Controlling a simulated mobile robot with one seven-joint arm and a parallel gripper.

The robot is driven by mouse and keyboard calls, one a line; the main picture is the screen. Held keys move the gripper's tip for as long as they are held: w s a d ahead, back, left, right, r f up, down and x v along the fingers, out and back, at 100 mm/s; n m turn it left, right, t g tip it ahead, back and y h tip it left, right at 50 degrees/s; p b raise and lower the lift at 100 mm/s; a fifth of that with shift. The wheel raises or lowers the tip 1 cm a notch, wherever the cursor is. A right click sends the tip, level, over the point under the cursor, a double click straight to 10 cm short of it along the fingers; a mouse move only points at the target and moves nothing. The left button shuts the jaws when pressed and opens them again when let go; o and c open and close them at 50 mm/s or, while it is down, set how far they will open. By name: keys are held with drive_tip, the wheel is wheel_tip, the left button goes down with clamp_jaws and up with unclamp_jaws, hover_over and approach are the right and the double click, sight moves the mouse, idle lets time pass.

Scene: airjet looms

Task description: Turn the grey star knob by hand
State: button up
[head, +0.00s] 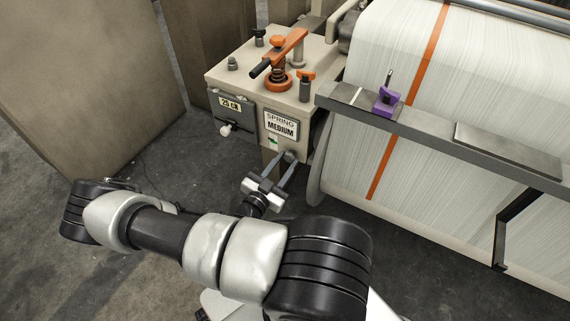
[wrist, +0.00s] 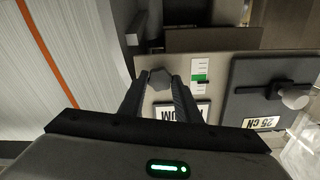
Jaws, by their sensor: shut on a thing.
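The grey star knob (head: 290,156) is low on the front of the beige machine box, below the SPRING MEDIUM label (head: 280,125). It also shows in the wrist view (wrist: 158,77), between the fingertips. My gripper (head: 282,163) reaches it from the front with its two fingers on either side. In the wrist view my gripper (wrist: 159,82) is shut on the knob. The fingers hide the knob's sides. A small scale with a green mark (wrist: 200,77) is beside the knob.
A grey box labelled 25 CN (head: 232,104) with a white knob (head: 226,129) is left of the label. An orange lever (head: 283,50) stands on top. The white warp sheet (head: 400,165) and a grey rail with a purple clip (head: 385,101) are at right. Dark floor is open at left.

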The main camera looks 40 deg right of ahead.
drive_tip(key=o, duration=0.5)
drive_tip(key=shift+n, duration=0.7)
drive_tip(key=o, duration=0.3)
drive_tip(key=shift+o, duration=0.2)
drive_tip(key=shift+a, duration=0.1)
drive_tip(key=shift+v, duration=2.9)
drive_tip(key=shift+s, duration=0.1)
drive_tip(key=p+v, duration=0.1)
drive_tip(key=v, duration=1.6)
drive_tip(key=shift+a+p, duration=0.2)
drive_tip(key=shift+p, duration=0.2)
drive_tip(key=shift+s, duration=0.1)
